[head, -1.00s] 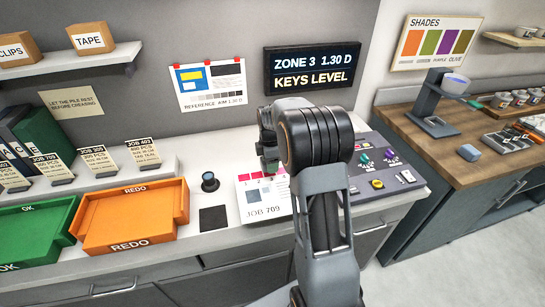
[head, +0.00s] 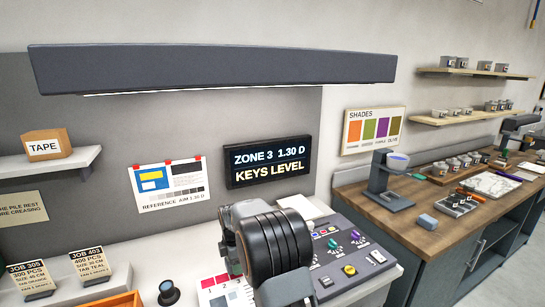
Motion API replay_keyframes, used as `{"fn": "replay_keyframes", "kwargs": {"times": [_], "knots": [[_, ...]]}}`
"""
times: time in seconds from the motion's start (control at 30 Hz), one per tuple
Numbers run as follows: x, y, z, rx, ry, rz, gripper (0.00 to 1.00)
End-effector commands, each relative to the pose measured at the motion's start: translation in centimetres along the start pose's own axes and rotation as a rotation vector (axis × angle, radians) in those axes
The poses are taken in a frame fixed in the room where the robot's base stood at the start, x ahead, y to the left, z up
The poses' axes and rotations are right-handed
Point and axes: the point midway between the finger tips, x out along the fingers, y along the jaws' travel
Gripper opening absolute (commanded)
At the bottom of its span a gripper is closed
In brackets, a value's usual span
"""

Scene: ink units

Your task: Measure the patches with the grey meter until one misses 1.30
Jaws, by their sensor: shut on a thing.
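My gripper (head: 230,248) is over the printed sheet (head: 213,297), partly hidden by my own dark wrist. It is shut on a grey thing, which I take to be the grey meter (head: 234,267); little of it shows, and I cannot tell whether it touches the sheet. The sheet has a row of red and pink patches, some numbered; its right part is hidden behind my arm and its lower part is out of frame. The wall display (head: 268,161) reads "ZONE 3 1.30 D" and "KEYS LEVEL".
A console (head: 345,255) with coloured knobs and keys stands right of my arm. A dark round loupe-like piece (head: 169,292) stands left of the sheet. Job cards (head: 90,265) and an orange tray edge (head: 125,299) are at left. A reference chart (head: 171,184) hangs behind.

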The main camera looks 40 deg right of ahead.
Motion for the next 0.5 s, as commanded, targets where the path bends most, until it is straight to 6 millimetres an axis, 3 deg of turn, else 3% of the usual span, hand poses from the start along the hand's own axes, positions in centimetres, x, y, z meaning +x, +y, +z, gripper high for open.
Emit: {"fn": "replay_keyframes", "kwargs": {"times": [0.27, 0.4, 0.5], "knots": [[0.0, 0.0, 0.1, 0.002, 0.0, 0.001, 0.29], [0.0, 0.0, 1.9, 0.026, 0.0, -0.004, 0.29], [0.1, 0.1, 3.1, -0.086, 0.001, -0.004, 0.29]]}}
